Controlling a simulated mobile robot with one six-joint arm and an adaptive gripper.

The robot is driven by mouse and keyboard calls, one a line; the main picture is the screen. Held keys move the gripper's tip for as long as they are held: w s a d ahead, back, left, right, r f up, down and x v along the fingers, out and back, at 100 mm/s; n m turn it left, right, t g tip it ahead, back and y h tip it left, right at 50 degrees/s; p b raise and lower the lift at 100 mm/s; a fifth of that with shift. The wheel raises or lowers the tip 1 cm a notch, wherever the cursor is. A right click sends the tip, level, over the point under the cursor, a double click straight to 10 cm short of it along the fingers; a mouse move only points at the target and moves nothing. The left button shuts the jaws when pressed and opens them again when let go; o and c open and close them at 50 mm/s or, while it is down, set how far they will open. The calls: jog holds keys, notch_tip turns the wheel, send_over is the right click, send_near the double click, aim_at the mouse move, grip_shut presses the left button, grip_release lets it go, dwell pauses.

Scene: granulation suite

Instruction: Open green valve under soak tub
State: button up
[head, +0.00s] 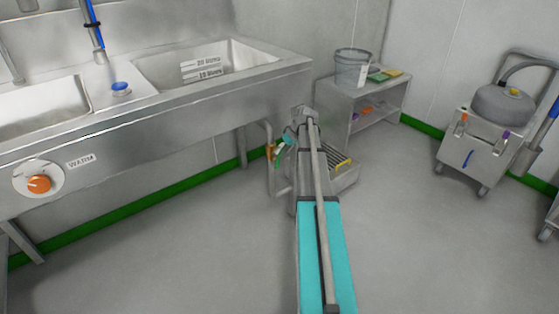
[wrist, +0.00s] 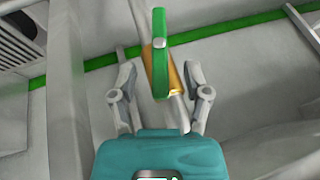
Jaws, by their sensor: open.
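The green valve handle (wrist: 161,62) shows in the wrist view, lying lengthwise along a pipe with a brass body (wrist: 177,72) behind it. My gripper (wrist: 160,82) is open, with one finger on each side of the valve. I see a gap between each finger and the handle; whether the handle lies at fingertip depth I cannot tell. In the head view the green handle (head: 281,152) shows small beside the pipe under the soak tub (head: 205,70), partly hidden by my arm. My gripper is mostly hidden there.
A low steel shelf (head: 345,115) with a grey bucket (head: 352,68) stands right of the tub. A grated tray (head: 340,165) lies low beside my arm. A wheeled cart (head: 475,155) stands at the right.

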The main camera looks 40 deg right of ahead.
aim_at(281, 152)
jog(key=shift+b+x, duration=1.3)
jog(key=shift+x, duration=0.45)
grip_shut()
